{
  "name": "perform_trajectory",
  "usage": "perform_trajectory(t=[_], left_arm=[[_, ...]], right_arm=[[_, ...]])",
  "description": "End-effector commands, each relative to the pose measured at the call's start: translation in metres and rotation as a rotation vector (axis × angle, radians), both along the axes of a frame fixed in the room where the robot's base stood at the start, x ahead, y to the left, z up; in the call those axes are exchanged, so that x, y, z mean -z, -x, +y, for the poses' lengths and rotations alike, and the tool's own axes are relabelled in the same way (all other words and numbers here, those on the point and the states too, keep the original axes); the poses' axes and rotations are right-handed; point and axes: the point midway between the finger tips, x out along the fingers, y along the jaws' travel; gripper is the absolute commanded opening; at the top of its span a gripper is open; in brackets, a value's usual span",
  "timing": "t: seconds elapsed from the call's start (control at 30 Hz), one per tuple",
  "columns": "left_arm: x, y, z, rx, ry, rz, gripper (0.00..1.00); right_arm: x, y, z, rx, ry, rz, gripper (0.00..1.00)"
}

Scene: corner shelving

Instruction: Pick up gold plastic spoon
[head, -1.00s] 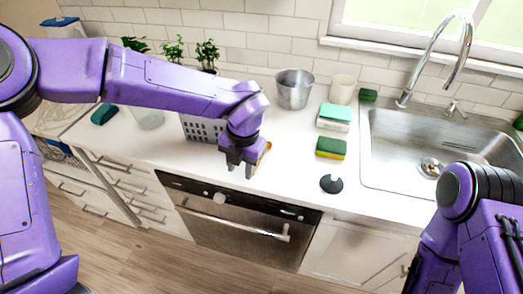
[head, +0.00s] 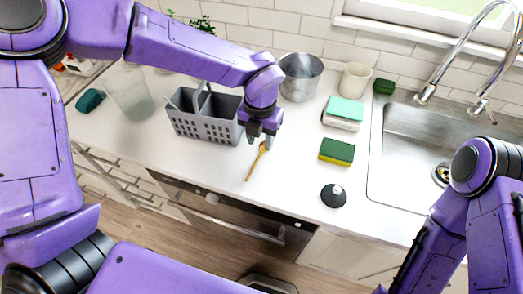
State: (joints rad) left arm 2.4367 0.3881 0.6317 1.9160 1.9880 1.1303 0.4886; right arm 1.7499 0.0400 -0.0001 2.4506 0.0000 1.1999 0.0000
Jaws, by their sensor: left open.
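The gold spoon (head: 254,164) lies on the white counter (head: 210,172) in the head view, in front of the grey basket, its upper end partly hidden by my left gripper. My left gripper (head: 261,139) points down over the spoon's upper end and is open. I cannot tell whether its fingers touch the spoon. My right arm shows at the right edge, but its gripper is out of view.
A grey perforated basket (head: 190,127) stands just left of the gripper. A metal pot (head: 300,77) and beige cup (head: 354,79) stand behind. A green-yellow sponge (head: 337,151) and a black round item (head: 334,195) lie right. The sink (head: 410,160) is at far right.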

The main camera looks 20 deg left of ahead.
Motion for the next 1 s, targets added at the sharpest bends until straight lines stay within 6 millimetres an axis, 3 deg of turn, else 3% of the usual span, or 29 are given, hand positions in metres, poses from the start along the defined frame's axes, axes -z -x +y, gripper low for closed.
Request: perform_trajectory(t=[0.2,0.3,0.57,0.67,0.7,1.0], left_arm=[[0.031,0.005,0.002,0.003,-0.004,0.005,0.40],[0.048,0.004,0.001,0.003,-0.002,0.002,0.40],[0.056,0.003,0.000,0.003,0.001,-0.001,0.40],[0.056,0.003,0.000,0.004,0.001,-0.001,0.14],[0.056,0.003,0.000,0.004,0.001,-0.001,0.01],[0.056,0.003,0.000,0.004,0.001,-0.001,0.00]], right_arm=[[-0.020,0.000,0.000,0.000,-0.001,-0.001,0.00],[-0.021,0.000,0.000,0.000,0.000,-0.001,0.00],[-0.020,0.000,0.000,0.000,0.000,0.000,0.00],[-0.020,0.000,0.000,0.000,0.000,0.000,0.00],[-0.020,0.000,0.000,0.000,0.000,0.000,0.00],[-0.020,0.000,0.000,0.000,0.000,0.000,0.00]])
